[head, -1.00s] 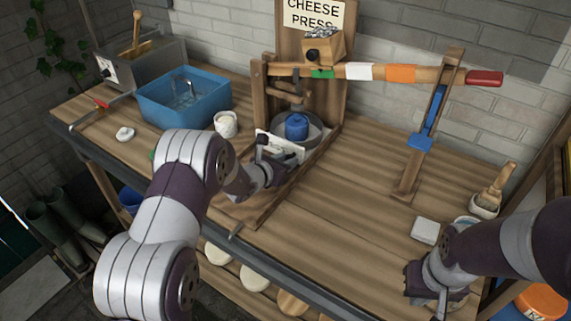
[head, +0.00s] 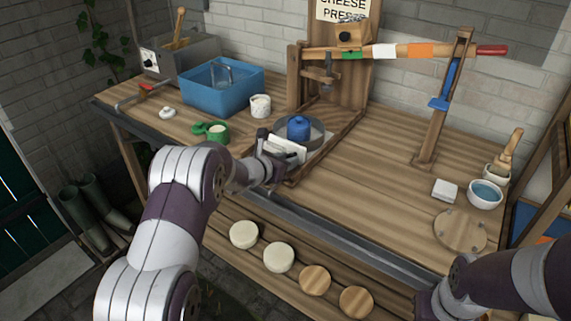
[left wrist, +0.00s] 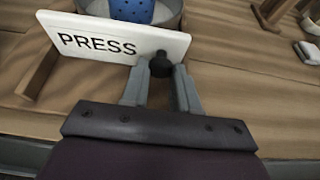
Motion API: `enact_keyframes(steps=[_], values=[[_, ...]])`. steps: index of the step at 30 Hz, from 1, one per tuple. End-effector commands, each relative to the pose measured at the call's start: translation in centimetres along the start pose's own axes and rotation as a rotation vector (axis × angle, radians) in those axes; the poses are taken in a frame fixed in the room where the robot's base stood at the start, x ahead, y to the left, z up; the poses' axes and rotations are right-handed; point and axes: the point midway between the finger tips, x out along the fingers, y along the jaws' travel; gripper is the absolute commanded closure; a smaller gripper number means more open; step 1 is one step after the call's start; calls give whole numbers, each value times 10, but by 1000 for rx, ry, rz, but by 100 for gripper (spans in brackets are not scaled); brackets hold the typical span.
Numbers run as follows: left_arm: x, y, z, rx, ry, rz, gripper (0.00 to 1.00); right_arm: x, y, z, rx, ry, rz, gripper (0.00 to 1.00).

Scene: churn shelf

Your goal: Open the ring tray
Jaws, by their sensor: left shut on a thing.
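The ring tray (head: 320,133) is a round grey tray with a blue mould (head: 298,127) standing in it. It sits on wooden rails, out in front of the cheese press's screw. Its white front plate (head: 287,148) reads "PRESS" in the left wrist view (left wrist: 95,42) and carries a black knob (left wrist: 160,65). My left gripper (left wrist: 161,88) is shut on the knob, fingers on either side of it. In the head view my left gripper (head: 268,147) is at the plate. My right gripper (head: 428,304) is at the bottom right edge, its fingers not clearly shown.
The press's striped lever (head: 410,51) runs above to a slotted post (head: 445,100). A white block (head: 445,189) and bowl (head: 485,194) stand right. The middle right bench is clear.

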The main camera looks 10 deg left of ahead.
Motion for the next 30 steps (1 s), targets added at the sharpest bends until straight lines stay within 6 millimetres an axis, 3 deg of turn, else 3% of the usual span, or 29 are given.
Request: enact_keyframes(steps=[11,12,23,26,30], values=[[0,0,0,0,0,0,100,0,0,0,0,0,0,100],[0,0,0,0,0,0,61,0,0,0,0,0,0,100],[-4,0,0,0,-1,1,61,1,0,0,0,0,0,100],[-18,1,1,0,-1,3,61,2,0,0,0,0,0,100],[-51,1,1,0,-2,4,61,5,0,1,0,0,0,100]])
